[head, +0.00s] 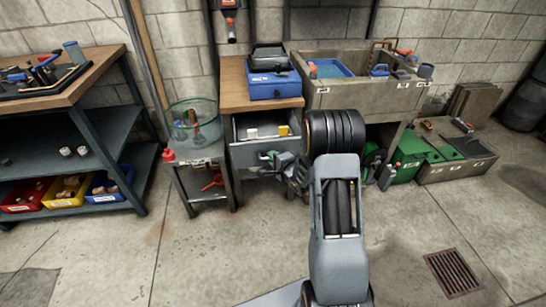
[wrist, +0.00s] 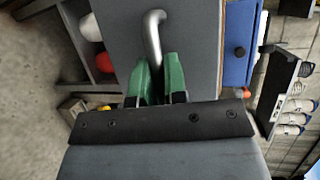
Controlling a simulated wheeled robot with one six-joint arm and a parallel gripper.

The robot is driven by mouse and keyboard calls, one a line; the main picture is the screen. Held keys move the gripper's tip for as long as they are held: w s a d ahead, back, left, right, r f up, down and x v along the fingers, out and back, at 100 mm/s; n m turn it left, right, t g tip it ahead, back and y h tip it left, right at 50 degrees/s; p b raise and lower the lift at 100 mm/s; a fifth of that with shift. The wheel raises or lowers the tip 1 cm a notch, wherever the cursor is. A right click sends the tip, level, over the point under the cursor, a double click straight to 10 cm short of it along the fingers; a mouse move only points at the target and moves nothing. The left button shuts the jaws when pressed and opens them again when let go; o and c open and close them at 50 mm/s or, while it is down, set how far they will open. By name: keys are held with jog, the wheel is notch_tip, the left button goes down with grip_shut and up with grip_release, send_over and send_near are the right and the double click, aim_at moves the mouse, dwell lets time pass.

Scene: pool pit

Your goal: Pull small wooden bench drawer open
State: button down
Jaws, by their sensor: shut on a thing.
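The small bench (head: 234,92) has a wooden top and stands against the wall in the head view. Its grey drawer (head: 243,156) is out from under the top, and its inside shows, with a white thing (head: 252,132) and a yellow thing (head: 283,130) in it. My gripper (head: 272,158), with green fingers, is at the drawer front. In the wrist view my gripper (wrist: 157,78) is shut on the curved metal handle (wrist: 153,30) of the grey drawer front (wrist: 190,40). The handle's lower end is hidden between the fingers.
A blue box (head: 272,86) sits on the bench top. A low stand with a green-rimmed mesh basket (head: 193,122) is close on the left. A stone sink (head: 345,94) and green box (head: 408,165) are on the right. Open floor (head: 215,235) lies in front.

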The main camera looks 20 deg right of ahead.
dwell(0.3)
jog(key=c, duration=1.5)
grip_release()
jog(key=shift+o, duration=0.2)
jog(key=shift+s, duration=0.1)
jog(key=p+v, duration=0.2)
jog(key=v, duration=1.1)
jog(key=shift+s+r, duration=0.15)
jog(key=shift+s, duration=0.2)
jog(key=shift+d, duration=0.1)
